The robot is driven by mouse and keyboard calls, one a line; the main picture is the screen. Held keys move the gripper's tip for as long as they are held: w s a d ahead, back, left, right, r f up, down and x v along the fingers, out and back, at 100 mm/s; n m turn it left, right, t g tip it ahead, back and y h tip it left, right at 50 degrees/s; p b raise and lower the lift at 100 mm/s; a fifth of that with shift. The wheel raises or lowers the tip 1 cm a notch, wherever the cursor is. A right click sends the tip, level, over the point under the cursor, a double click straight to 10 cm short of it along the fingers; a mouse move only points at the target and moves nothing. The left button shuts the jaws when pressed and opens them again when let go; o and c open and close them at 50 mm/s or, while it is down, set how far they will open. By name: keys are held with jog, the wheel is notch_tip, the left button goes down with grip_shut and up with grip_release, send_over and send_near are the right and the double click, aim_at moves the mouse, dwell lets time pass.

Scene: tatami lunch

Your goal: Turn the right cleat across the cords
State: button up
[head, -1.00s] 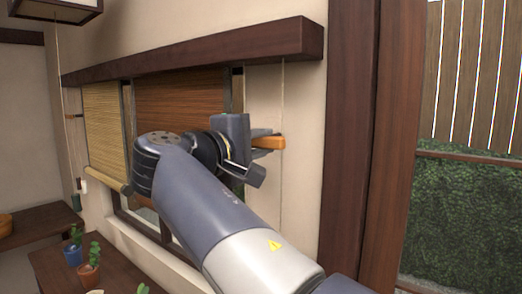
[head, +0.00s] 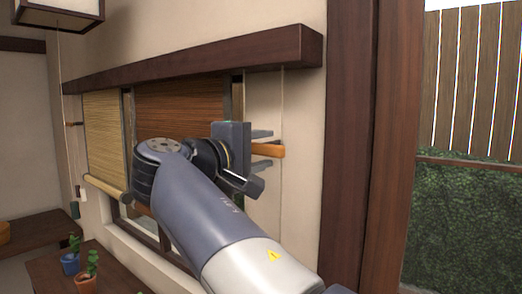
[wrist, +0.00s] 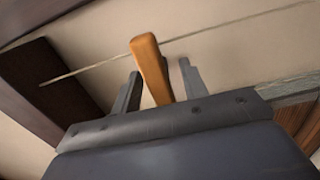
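The right cleat (head: 269,150) is an orange-brown wooden bar by the window's right side. It lies roughly level in the head view, and its right end meets the thin upright cord (head: 282,105). In the wrist view the cleat (wrist: 150,62) crosses the cord (wrist: 95,70) at a steep angle. My gripper (head: 262,148) is open, with one finger above the cleat and one below. In the wrist view the cleat stands between the two fingers of my gripper (wrist: 160,82), with gaps visible on both sides. The cleat's inner end is hidden by my gripper.
A dark wooden beam (head: 200,58) runs above the blinds (head: 105,140). A dark post (head: 350,150) stands to the right. Left cords hang past another cleat (head: 74,124) at the far left. Potted plants (head: 86,281) stand on a low table below.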

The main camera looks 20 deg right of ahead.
jog(key=b+v, duration=0.1)
jog(key=v, duration=1)
jog(key=shift+w+d, duration=0.1)
jog(key=p+x, duration=0.1)
jog(key=x, duration=1)
dwell(0.4)
